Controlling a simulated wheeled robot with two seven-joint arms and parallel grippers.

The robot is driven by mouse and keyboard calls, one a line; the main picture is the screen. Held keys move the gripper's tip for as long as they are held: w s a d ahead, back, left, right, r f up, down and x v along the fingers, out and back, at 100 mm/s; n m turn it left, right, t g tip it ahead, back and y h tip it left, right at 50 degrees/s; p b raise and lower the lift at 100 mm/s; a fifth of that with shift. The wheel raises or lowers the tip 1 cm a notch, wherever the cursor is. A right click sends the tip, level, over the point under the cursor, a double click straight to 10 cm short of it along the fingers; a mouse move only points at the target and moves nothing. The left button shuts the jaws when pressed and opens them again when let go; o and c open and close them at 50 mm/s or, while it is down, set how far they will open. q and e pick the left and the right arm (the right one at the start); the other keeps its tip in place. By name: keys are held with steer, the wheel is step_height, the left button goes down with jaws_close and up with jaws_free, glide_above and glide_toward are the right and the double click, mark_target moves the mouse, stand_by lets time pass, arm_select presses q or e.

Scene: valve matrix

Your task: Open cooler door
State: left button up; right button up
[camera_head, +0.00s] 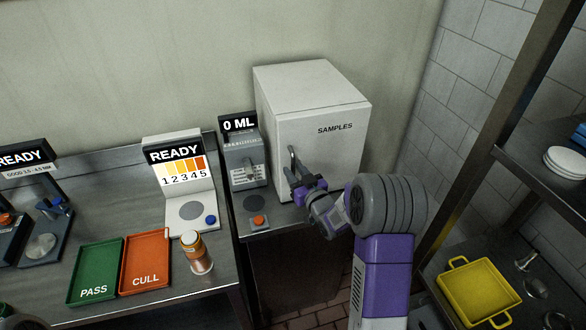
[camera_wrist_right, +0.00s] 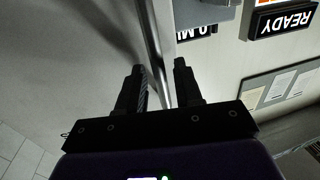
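The cooler (camera_head: 318,155) is a white box marked SAMPLES, and its front door is shut. A thin upright metal handle (camera_head: 292,160) stands at the left side of the door. My right gripper (camera_head: 298,182) is at the lower part of the handle. In the right wrist view, the two fingers of my right gripper (camera_wrist_right: 160,78) are apart, with the handle bar (camera_wrist_right: 152,45) running between them. Gaps show beside the bar, so the fingers do not look closed on it. My left gripper is not visible.
A grey dispenser (camera_head: 243,160) with a 0 ML display stands close left of the cooler. Left are a READY colour-chart stand (camera_head: 187,205), an amber bottle (camera_head: 198,255), a green PASS tray (camera_head: 95,272) and an orange CULL tray (camera_head: 146,262). A shelf rack (camera_head: 505,120) stands at right.

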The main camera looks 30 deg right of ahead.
steer(key=shift+w, duration=0.85)
steer(key=shift+c, duration=0.5)
jaws_close()
